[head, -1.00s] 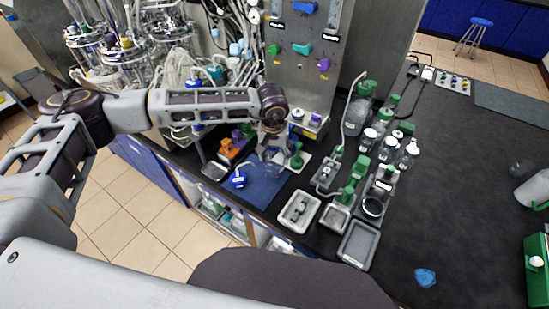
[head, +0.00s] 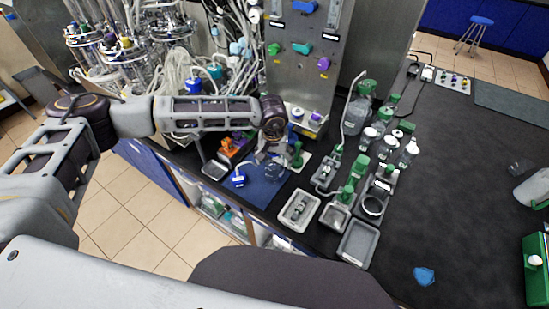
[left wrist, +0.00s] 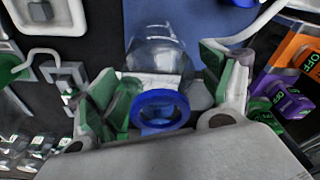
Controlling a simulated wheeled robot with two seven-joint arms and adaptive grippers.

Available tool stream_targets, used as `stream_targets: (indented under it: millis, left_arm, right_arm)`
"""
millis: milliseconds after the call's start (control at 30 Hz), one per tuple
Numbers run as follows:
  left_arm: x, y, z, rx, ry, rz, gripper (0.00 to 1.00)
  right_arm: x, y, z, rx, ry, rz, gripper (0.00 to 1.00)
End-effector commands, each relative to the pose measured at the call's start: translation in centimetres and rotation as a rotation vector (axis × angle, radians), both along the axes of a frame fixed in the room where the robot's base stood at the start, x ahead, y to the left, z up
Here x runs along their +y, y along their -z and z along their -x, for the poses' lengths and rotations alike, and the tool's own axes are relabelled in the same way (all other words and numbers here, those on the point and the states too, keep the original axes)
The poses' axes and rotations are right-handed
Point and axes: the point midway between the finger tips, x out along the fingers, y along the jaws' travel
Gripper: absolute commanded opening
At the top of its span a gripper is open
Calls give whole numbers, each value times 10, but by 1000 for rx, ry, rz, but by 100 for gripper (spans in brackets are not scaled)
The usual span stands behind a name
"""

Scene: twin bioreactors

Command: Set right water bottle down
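A clear bottle (head: 274,170) with a blue ring at its neck is at the blue mat (head: 262,192), below my left gripper (head: 268,156). In the left wrist view the bottle (left wrist: 158,62) lies between the two green-padded fingers of my left gripper (left wrist: 165,95), with its open blue-ringed mouth toward me. The fingers are spread, with a gap on the right side of the ring. A blue cap (head: 239,181) rests on the mat, left of the bottle. Whether the bottle's base touches the mat is hard to tell. My right gripper is out of view.
Orange and purple parts (head: 228,148) stand just left of the gripper. Grey trays (head: 300,210) and green-capped bottles (head: 362,135) crowd the bench to the right. The steel panel (head: 305,60) rises behind. The far right bench is mostly clear.

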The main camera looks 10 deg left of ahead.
Motion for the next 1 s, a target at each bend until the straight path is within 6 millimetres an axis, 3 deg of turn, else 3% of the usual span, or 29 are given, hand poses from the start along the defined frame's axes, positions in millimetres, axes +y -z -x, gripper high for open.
stream_targets:
  millis: [567, 1000]
  left_arm:
    - [0, -4, 0, 0, 0, 0, 83]
    - [0, -60, 8, -3, 1, 1, 83]
  right_arm:
    - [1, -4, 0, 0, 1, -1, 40]
    - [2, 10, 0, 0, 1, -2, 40]
